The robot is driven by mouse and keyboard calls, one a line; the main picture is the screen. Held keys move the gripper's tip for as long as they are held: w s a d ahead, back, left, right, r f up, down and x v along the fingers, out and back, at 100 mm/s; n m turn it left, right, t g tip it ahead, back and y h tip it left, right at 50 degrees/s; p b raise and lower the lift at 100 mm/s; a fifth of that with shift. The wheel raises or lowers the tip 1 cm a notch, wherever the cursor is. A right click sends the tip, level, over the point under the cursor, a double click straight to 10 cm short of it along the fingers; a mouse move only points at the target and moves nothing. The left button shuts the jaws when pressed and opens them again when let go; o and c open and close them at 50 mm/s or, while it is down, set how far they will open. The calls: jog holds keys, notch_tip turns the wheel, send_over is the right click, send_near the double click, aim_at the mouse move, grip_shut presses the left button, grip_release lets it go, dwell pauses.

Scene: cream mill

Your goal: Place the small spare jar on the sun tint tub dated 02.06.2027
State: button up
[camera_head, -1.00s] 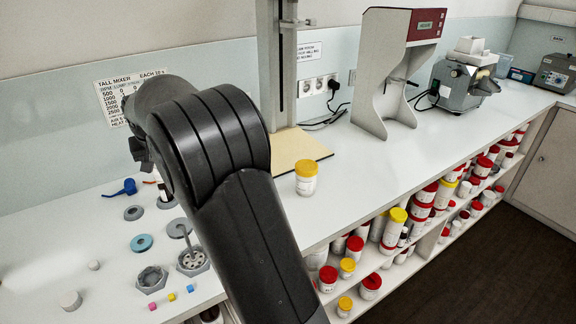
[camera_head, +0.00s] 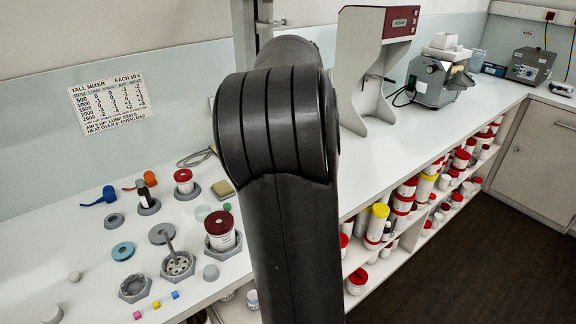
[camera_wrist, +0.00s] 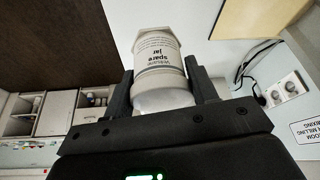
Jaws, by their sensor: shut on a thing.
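In the wrist view, my gripper (camera_wrist: 160,84) is shut on the small spare jar (camera_wrist: 159,62), a white jar with the words "spare jar" on its label. The jar sits between the two dark fingers. In the head view my arm hides the gripper and the jar. I cannot tell which tub is the sun tint tub dated 02.06.2027, as no tub's date is readable. Yellow-lidded tubs stand on the shelf under the counter, one of them tall (camera_head: 376,224).
A dark-red-lidded tub (camera_head: 221,231) and a smaller red-lidded one (camera_head: 184,181) stand on grey holders at the left. Loose rings and small cubes lie near them. A grey mill stand (camera_head: 365,70) and a machine (camera_head: 435,80) stand farther back. The counter between is partly hidden.

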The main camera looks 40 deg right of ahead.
jog(key=shift+s+d+r+m, duration=0.1)
jog(key=shift+s+d+m, duration=0.3)
jog(key=shift+s+d, duration=0.4)
jog(key=w+a+f, duration=0.1)
jog(key=w+f, duration=0.1)
jog(key=w, duration=0.1)
jog(key=w+a+f, duration=0.2)
jog(key=w, duration=0.1)
jog(key=w+a+f, duration=0.2)
jog(key=w, duration=0.1)
jog(key=shift+w+a+f, duration=0.2)
jog(key=shift+w+f, duration=0.15)
jog(key=shift+f, duration=2)
jog(key=shift+f, duration=0.1)
jog(key=shift+f, duration=0.1)
jog(key=o, duration=0.9)
jog(key=shift+o, duration=0.2)
